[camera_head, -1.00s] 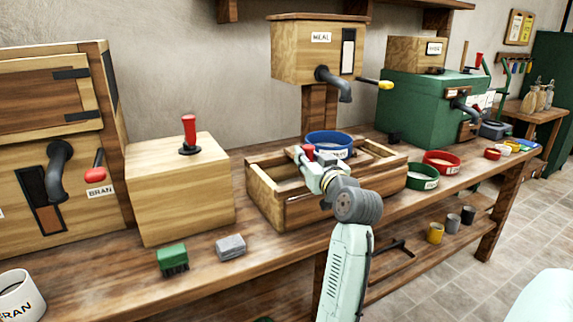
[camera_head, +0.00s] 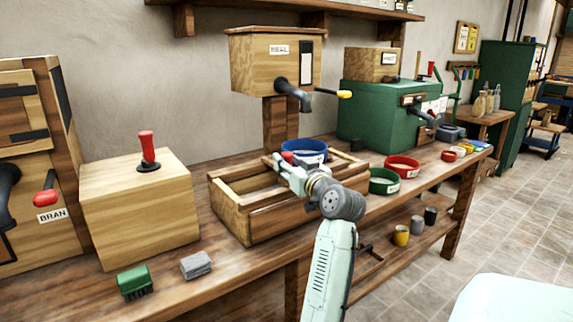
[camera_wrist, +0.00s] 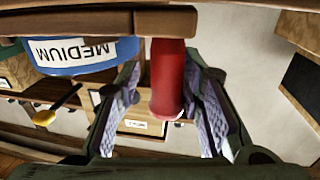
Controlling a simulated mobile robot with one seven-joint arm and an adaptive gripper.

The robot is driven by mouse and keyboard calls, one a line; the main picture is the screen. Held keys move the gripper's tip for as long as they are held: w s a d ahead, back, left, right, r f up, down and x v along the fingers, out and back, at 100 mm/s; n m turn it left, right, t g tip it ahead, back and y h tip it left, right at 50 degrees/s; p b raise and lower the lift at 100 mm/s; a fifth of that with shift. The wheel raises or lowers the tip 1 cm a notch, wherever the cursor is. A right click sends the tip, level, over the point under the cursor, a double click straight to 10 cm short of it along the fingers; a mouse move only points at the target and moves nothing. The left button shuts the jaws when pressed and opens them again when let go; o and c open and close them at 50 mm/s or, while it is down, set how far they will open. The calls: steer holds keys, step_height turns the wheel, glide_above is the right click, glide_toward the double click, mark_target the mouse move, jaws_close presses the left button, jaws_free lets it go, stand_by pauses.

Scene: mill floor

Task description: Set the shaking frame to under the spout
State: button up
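The wooden shaking frame shows in the wrist view as a bar (camera_wrist: 90,20) across the top, with a red handle (camera_wrist: 166,80) at its end. My gripper (camera_wrist: 164,75) has a finger on each side of this handle and appears shut on it. In the head view the handle (camera_head: 287,156) is small, and my gripper (camera_head: 283,165) hides part of the frame. A blue sieve marked MEDIUM (camera_wrist: 78,62) sits with the frame; in the head view the sieve (camera_head: 304,147) appears below the dark spout (camera_head: 292,93) of the MEAL bin (camera_head: 268,65).
A wooden trough (camera_head: 232,215) surrounds the frame. A green sieve (camera_head: 383,187) and a red sieve (camera_head: 402,174) stand to its right. A wooden box with a red lever (camera_head: 140,215), a green brush (camera_head: 135,282) and a grey block (camera_head: 196,265) are to its left.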

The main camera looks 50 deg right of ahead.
steer(key=shift+o, duration=0.9)
steer(key=shift+s+d, duration=0.1)
steer(key=shift+d, duration=0.05)
steer(key=v, duration=1.2)
